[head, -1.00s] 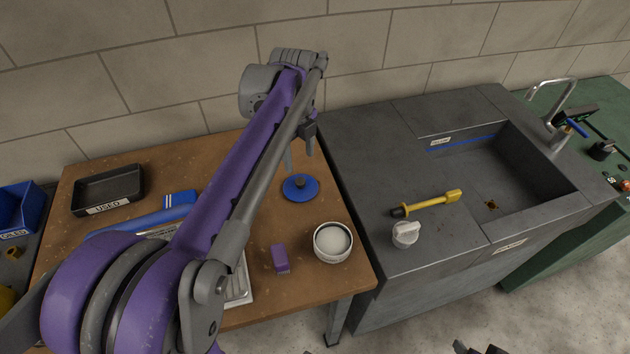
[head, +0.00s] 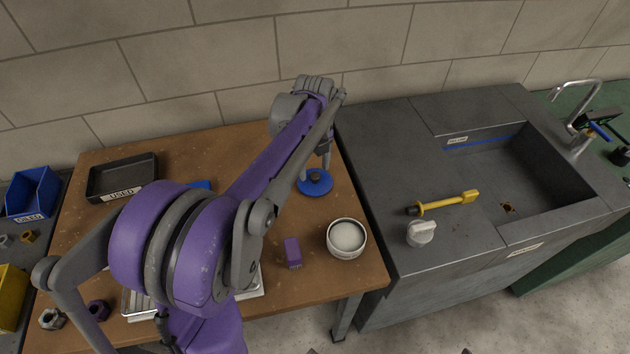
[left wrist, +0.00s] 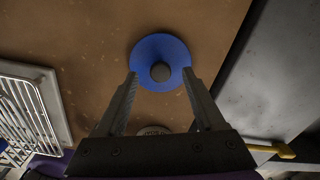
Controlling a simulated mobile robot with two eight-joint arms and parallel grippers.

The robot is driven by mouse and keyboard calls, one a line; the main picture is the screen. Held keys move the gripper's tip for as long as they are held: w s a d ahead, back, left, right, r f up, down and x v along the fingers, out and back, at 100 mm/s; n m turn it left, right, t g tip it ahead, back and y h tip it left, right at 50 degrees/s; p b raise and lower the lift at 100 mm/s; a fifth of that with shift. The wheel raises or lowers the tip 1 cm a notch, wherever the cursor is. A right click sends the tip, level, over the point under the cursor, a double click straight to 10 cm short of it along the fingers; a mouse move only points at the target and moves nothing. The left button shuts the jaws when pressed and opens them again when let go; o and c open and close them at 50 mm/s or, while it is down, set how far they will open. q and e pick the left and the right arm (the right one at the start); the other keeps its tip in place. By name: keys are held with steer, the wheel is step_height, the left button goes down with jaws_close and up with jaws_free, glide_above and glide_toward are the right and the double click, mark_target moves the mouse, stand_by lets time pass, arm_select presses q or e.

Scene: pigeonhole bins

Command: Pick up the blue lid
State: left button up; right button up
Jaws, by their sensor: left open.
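The blue lid (head: 321,184), a round disc with a dark knob (head: 315,177), lies flat on the brown wooden table. In the left wrist view the lid (left wrist: 148,50) is just beyond my fingertips, and its knob (left wrist: 160,72) is centred between them. My left gripper (left wrist: 160,85) is open and empty, above the table. In the head view my left gripper (head: 315,165) is over the lid's far side and the arm partly hides it. My right gripper cannot be made out.
A white-filled bowl (head: 347,238) and a purple block (head: 292,252) stand in front of the lid. A black tray (head: 122,177) is at the back left. A grey sink counter (head: 385,160) adjoins on the right, with a yellow tool (head: 445,203) and a white knob-like piece (head: 421,233).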

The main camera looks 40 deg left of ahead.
arm_select(q)
steer(key=shift+f, duration=0.85)
jaws_close()
